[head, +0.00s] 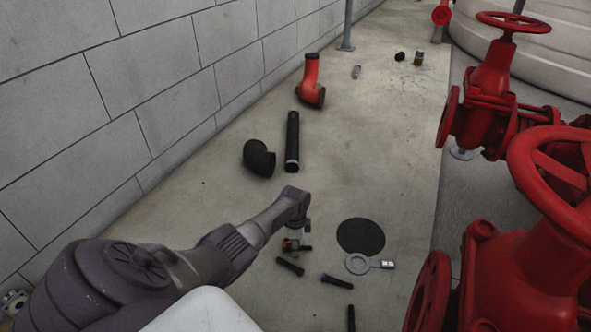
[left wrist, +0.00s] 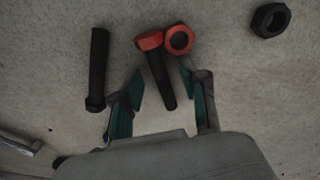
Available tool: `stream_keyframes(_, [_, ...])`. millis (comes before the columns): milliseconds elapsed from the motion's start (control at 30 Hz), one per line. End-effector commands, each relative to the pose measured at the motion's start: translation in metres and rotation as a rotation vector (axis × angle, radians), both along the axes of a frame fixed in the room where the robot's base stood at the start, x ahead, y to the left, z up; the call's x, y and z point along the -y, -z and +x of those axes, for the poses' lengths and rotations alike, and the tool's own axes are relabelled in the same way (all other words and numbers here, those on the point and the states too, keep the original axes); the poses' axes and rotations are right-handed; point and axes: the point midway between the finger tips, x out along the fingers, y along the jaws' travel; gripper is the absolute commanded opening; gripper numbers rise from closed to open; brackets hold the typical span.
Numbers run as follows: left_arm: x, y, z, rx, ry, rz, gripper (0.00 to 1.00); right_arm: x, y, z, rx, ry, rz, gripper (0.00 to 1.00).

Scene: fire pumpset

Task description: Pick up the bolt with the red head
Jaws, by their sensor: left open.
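The bolt with the red head (left wrist: 158,72) lies on the floor in the left wrist view, its red head away from my gripper and its dark shank pointing back toward it. A red nut (left wrist: 179,40) lies right beside the head. My left gripper (left wrist: 162,77) is open, with one finger on each side of the shank; I cannot tell how high it is above it. In the head view my left gripper (head: 297,226) hangs over the red parts and partly hides them. A black bolt (left wrist: 98,70) lies to the left. My right gripper is not in view.
A black nut (left wrist: 270,19) lies at the upper right of the wrist view. In the head view, a black disc (head: 361,236) and grey ring tool (head: 359,264) lie right of the gripper. Black pipes (head: 292,145) lie beyond. A wall stands left, red valves (head: 490,90) right.

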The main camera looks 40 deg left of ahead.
Motion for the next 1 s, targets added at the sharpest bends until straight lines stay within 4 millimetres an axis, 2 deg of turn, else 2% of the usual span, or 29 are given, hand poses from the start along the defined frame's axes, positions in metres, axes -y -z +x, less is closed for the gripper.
stream_keyframes(233, [-0.0004, -0.0001, -0.0001, 0.000, -0.001, 0.000, 0.44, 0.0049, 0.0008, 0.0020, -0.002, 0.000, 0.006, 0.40])
stream_keyframes(267, [-0.0004, -0.0001, -0.0001, 0.000, -0.001, 0.000, 0.40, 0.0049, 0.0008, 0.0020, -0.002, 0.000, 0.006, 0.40])
stream_keyframes(500, [-0.0004, 0.0000, -0.0002, 0.000, -0.001, 0.000, 0.00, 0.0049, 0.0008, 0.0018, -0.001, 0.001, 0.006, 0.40])
stream_keyframes(1000, [-0.0004, -0.0050, 0.0003, 0.001, -0.001, 0.001, 0.00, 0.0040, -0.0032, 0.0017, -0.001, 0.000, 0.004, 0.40])
